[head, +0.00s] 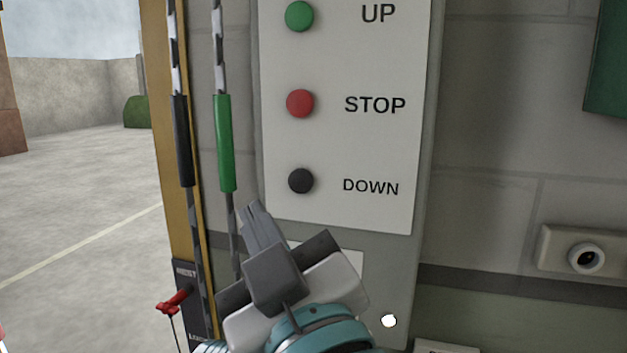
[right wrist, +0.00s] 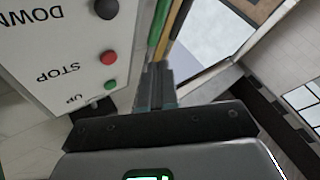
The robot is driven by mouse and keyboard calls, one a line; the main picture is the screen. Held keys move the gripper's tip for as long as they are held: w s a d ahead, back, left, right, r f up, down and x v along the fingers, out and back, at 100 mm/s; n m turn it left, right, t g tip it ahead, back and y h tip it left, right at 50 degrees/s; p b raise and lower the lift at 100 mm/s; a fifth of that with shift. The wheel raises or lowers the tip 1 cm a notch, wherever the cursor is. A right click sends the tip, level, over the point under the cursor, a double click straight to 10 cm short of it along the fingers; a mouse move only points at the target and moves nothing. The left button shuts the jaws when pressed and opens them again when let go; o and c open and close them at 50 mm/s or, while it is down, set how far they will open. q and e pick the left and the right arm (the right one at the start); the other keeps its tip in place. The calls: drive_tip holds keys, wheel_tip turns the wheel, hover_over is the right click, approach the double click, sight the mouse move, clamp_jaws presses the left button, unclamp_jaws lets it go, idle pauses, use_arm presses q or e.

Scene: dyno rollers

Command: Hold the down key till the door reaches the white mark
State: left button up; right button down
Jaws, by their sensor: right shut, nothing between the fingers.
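The black DOWN key (head: 301,181) is the lowest of three round keys on a pale control panel (head: 350,140). It also shows at the top of the right wrist view (right wrist: 106,8). My right gripper (head: 254,208) is shut and empty, its fingertips below and left of the DOWN key in the head view. In the right wrist view the fingers (right wrist: 158,75) point away, to the right of the panel's keys, and do not overlap the DOWN key. I cannot tell how far they are from the panel's surface. The door and the white mark cannot be made out. My left gripper is not in view.
The red STOP key (head: 300,103) and green UP key (head: 299,16) sit above. Two cords with a black sleeve (head: 182,140) and a green sleeve (head: 225,142) hang left of the panel. A red lever (head: 174,301) is low left. A socket (head: 585,259) is at right.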

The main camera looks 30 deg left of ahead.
sight(301, 181)
drive_tip(key=shift+w+a, duration=0.1)
drive_tip(key=shift+w, duration=0.05)
drive_tip(key=shift+w+a+p, duration=0.25)
drive_tip(key=shift+w+a, duration=0.1)
drive_tip(key=shift+w, duration=1.05)
drive_tip(key=shift+w+a+p, duration=0.25)
drive_tip(key=shift+w+a, duration=0.05)
drive_tip(key=shift+w, duration=1.05)
drive_tip(key=shift+w+a+p, duration=0.25)
drive_tip(key=shift+w+a, duration=0.1)
drive_tip(key=shift+w, duration=1.05)
drive_tip(key=shift+w, duration=0.1)
drive_tip(key=shift+w+a+f, duration=0.1)
drive_tip(key=shift+w, duration=0.25)
drive_tip(key=shift+w+a, duration=0.1)
drive_tip(key=shift+w, duration=0.25)
idle(2.9)
